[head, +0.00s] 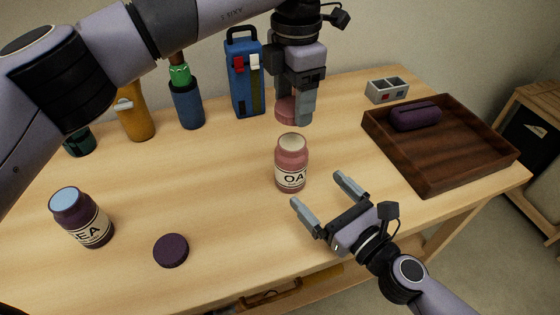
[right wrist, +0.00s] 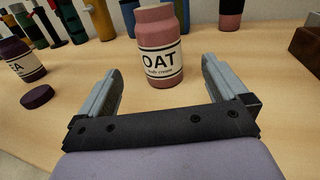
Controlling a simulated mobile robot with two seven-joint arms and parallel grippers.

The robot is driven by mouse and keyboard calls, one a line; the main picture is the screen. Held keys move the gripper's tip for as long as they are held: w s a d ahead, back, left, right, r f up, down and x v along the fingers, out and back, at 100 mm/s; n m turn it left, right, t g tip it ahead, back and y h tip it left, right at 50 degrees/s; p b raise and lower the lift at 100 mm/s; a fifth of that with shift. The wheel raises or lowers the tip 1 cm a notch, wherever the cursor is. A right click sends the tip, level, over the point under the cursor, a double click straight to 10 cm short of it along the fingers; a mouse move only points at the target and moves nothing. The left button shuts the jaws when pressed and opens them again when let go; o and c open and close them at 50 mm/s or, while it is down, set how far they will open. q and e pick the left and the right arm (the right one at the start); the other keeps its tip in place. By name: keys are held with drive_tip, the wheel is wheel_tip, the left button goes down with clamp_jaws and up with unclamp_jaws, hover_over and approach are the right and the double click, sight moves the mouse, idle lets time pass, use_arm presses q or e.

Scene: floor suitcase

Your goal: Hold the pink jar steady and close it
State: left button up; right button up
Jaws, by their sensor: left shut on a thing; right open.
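The pink jar (head: 290,165) stands upright and open on the table, with a label reading OAT. In the right wrist view the jar (right wrist: 159,50) stands beyond and between the fingers. My right gripper (head: 322,195) is open and empty, low in front of the jar. It also shows in the right wrist view (right wrist: 162,85). My left gripper (head: 296,110) is above and behind the jar in the head view, shut on a pink lid (head: 286,108). The lid is partly hidden by the fingers and is apart from the jar.
A purple jar (head: 80,217) and a dark purple lid (head: 171,250) are at left. A wooden tray (head: 440,172) holding a purple case (head: 415,115) is at right, near a grey box (head: 387,91). A blue case (head: 244,75), blue holder (head: 187,105) and orange bottle (head: 135,118) stand at the back.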

drive_tip(key=shift+w+a, duration=0.1)
idle(0.3)
drive_tip(key=x, duration=1.2)
drive_tip(key=c, duration=1.5)
use_arm(q)
hover_over(292, 142)
drive_tip(key=shift+f, duration=2.5)
drive_tip(key=shift+f, duration=0.1)
drive_tip(key=shift+f, duration=0.8)
